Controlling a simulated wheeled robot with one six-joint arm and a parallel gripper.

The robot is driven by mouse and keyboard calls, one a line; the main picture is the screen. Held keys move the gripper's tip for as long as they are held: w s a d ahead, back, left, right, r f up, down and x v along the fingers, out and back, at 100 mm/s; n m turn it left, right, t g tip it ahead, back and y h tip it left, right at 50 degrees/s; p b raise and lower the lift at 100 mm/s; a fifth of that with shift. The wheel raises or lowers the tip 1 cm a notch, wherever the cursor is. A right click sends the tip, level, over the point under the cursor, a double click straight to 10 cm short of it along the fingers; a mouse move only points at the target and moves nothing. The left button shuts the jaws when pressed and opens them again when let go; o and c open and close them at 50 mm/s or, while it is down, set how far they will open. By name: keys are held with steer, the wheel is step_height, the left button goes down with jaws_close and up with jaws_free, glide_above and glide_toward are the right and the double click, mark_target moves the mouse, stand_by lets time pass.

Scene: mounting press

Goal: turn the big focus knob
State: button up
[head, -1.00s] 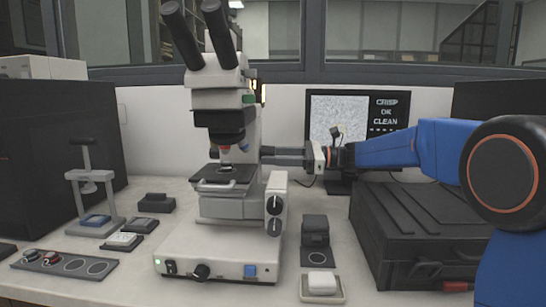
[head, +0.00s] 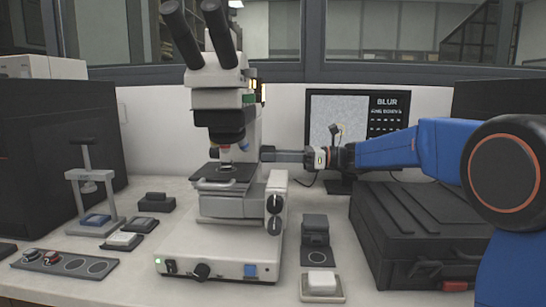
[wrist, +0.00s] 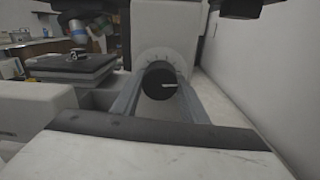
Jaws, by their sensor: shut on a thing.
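The white microscope (head: 222,240) stands upright on the bench. In the wrist view, the big focus knob (wrist: 160,80) is black with a white pointer line aimed right. A pale dial with tick marks surrounds it. My gripper (wrist: 157,92) has one finger on each side of the knob and is shut on it. In the head view, my gripper (head: 266,154) reaches in from the right to the microscope's column, and the knob is hidden there. The monitor (head: 346,112) behind reads BLUR, with a grey picture; the smaller text is hard to read.
Two smaller black knobs (head: 275,204) sit on a pale box at the microscope's right. A black case (head: 415,235) lies below my arm. A white block (head: 321,282) in a tray and a small dark stand (head: 315,235) are on the bench in front.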

steer(key=shift+f, duration=0.15)
steer(key=o, duration=1.1)
steer(key=shift+d, duration=0.15)
steer(key=d, duration=1.7)
steer(key=shift+d+f, duration=0.1)
steer(key=shift+c, duration=0.3)
